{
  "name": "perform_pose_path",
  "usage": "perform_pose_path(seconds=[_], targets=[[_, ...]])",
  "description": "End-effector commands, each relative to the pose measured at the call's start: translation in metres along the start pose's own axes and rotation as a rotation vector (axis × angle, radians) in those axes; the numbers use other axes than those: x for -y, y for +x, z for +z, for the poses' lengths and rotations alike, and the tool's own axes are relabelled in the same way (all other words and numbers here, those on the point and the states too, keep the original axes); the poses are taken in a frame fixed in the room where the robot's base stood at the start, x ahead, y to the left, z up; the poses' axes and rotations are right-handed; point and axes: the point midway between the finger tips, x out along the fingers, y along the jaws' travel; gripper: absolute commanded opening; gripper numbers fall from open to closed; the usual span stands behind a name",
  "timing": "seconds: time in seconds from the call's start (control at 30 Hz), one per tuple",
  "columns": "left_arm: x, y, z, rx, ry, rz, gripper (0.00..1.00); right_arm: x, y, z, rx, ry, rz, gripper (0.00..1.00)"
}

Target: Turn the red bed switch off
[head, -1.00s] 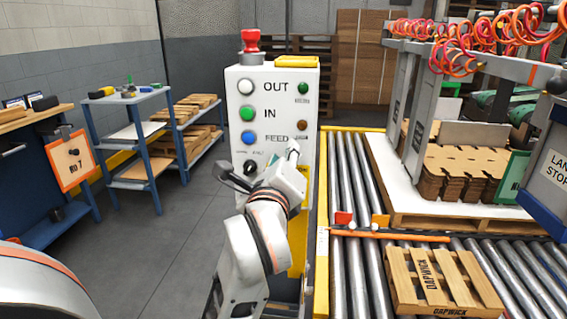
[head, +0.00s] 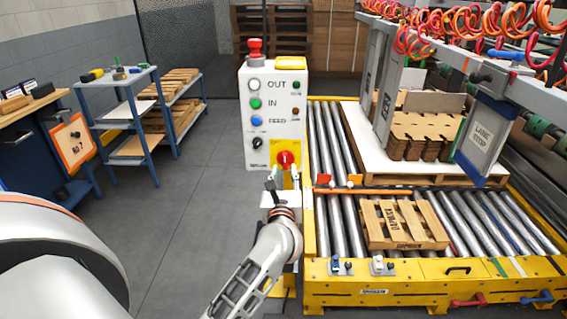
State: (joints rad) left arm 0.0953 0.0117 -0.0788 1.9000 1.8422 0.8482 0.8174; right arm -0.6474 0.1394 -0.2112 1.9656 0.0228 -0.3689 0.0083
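The red bed switch (head: 286,160) is a round red knob on a yellow plate low on the front of the white control box (head: 264,108). A small pale mark on the knob looks upright. My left gripper (head: 284,179) is just below the knob in the picture, its two fingers spread apart with nothing visible between them. I cannot tell whether a fingertip touches the plate or the knob. The lower part of the yellow plate is partly hidden by the gripper. My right gripper is not in view.
The box also carries a red mushroom button (head: 255,48), several OUT/IN/FEED buttons and a black selector (head: 257,143). The roller conveyor (head: 335,215) with its yellow frame stands close on the right, bearing a wooden pallet (head: 404,224). The floor (head: 190,230) on the left is clear.

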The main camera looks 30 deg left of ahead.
Motion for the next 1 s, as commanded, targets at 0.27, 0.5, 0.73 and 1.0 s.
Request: perform_pose_path(seconds=[0.27,0.5,0.73,1.0], targets=[[0.0,0.041,0.001,0.002,0.001,0.001,0.28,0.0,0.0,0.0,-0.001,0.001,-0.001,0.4],[0.0,0.053,0.001,0.0,-0.002,0.001,0.28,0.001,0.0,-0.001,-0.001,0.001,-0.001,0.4],[0.0,0.053,0.001,0.001,-0.003,0.001,0.23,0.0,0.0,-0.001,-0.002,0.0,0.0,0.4],[0.0,0.053,0.001,0.001,-0.003,0.001,0.0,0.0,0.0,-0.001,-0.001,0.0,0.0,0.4]])
